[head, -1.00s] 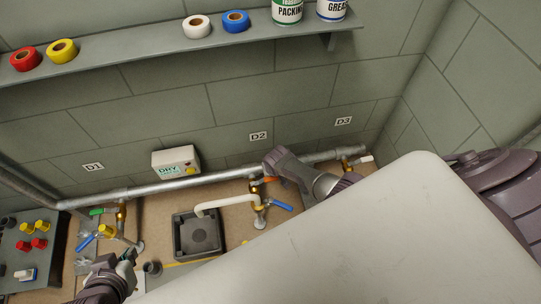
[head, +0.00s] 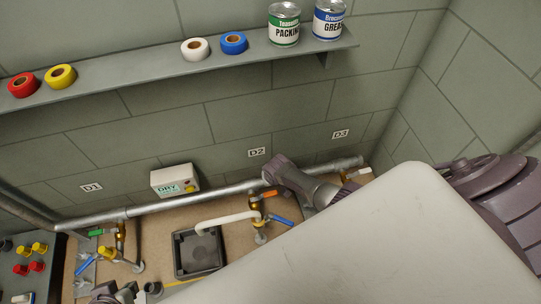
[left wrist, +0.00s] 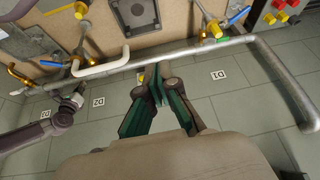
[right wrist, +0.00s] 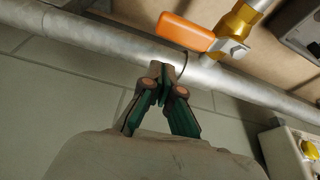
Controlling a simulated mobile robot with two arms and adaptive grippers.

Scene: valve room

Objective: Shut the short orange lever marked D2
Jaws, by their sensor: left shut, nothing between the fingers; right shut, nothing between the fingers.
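The D2 label (head: 257,152) is on the wall above the pipe. Below it, the short orange lever (head: 270,193) sits on a brass valve (head: 256,203). In the right wrist view the orange lever (right wrist: 185,32) points left from its valve (right wrist: 238,20), crosswise to the brass body and roughly along the pipe. My right gripper (right wrist: 163,88) is shut and empty, in front of the pipe and short of the lever, with a visible gap. My left gripper (left wrist: 158,85) is shut and empty, well away near the D1 side; the head view shows only part of it at the bottom edge.
A grey pipe (head: 225,190) runs along the wall. A blue lever (head: 281,220) and a cream spout (head: 225,220) are close to the D2 valve. A black basin (head: 198,252) stands left of it. The DRY box (head: 174,181) hangs on the wall. D1 has a green lever (head: 97,233).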

